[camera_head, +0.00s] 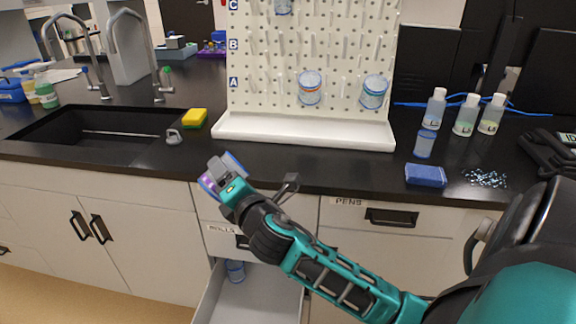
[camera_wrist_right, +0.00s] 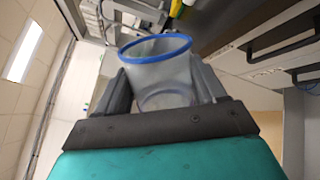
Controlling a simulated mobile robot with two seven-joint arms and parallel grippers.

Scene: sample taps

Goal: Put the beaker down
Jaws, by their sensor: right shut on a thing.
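The beaker is clear with a blue rim; it fills the middle of the right wrist view (camera_wrist_right: 160,75). In the head view its blue-purple edge (camera_head: 207,185) shows beside my right gripper (camera_head: 225,178), which covers much of it. My right gripper is shut on the beaker, its fingers on either side of the wall. It holds the beaker tilted at the counter's front edge, above the open drawer (camera_head: 207,300). I cannot tell whether the beaker touches anything. My left gripper is not in view.
The black counter (camera_head: 300,172) has a sink (camera_head: 90,130) at left. A pegboard (camera_head: 270,60) holds beakers above a white tray (camera_head: 300,132). A beaker (camera_head: 235,271) is in the drawer.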

